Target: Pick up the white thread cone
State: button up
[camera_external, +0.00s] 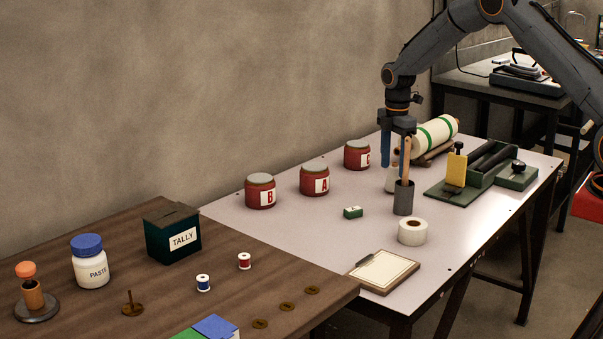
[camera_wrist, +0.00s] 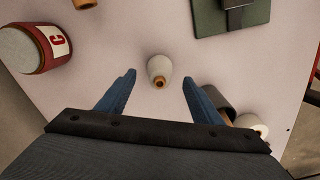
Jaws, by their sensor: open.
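The white thread cone (camera_wrist: 159,68) stands on the pale table in the wrist view, its brown tip toward the camera. In the external view the cone (camera_external: 391,180) is partly hidden behind a dark cup and my gripper's fingers. My gripper (camera_wrist: 158,85) is open, with its two blue fingers on the left and right of the cone in the wrist view. My gripper (camera_external: 398,160) also shows in the external view, pointing down above the cone. Nothing is held between the fingers.
A dark cup (camera_external: 403,200) with a wooden handle in it stands close to the cone. Red jar C (camera_external: 357,156) is to the left, and a green device (camera_external: 455,183) is to the right.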

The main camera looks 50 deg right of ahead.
aim_at(394, 177)
jog(key=shift+d+f+p, duration=0.15)
jog(key=shift+f+p, duration=0.55)
jog(key=shift+f, duration=1.7)
jog(key=shift+c, duration=0.4)
jog(key=c, duration=1.2)
jog(key=shift+o, duration=0.2)
